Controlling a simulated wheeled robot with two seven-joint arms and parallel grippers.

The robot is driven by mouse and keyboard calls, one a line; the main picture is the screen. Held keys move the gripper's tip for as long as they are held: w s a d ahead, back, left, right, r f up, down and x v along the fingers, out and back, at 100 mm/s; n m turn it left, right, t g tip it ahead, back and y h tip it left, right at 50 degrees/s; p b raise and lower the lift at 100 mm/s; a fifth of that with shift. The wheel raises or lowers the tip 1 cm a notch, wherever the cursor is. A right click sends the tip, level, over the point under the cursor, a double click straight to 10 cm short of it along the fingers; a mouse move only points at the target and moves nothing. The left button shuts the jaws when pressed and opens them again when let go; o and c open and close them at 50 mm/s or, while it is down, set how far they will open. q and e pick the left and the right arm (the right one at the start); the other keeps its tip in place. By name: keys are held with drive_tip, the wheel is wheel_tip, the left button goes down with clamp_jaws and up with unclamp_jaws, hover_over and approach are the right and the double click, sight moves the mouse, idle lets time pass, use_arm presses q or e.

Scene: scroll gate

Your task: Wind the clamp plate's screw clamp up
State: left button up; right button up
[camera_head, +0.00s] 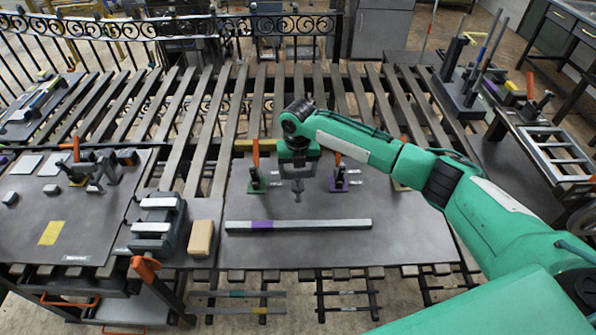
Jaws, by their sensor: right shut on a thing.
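The clamp plate (350,245) is a dark grey sheet on the slatted bench in the middle. My right gripper (297,179) points down over its rear part and is shut on the top of the small grey screw clamp (297,191). The gripper hides most of the screw clamp, so its height cannot be told. My left gripper is not in view.
A grey bar with a purple band (298,226) lies across the plate in front of the gripper. A dark vise (158,224) and a tan block (201,238) stand to the left. A rack of upright rods (470,85) stands back right. The plate's front is clear.

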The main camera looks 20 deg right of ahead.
sight(298, 170)
drive_tip(key=shift+s+f+n, duration=0.1)
drive_tip(key=shift+f+n, duration=0.05)
drive_tip(key=shift+n, duration=0.35)
drive_tip(key=o, duration=1)
drive_tip(key=shift+r+b, duration=2.45)
drive_tip(key=shift+r, duration=4.5)
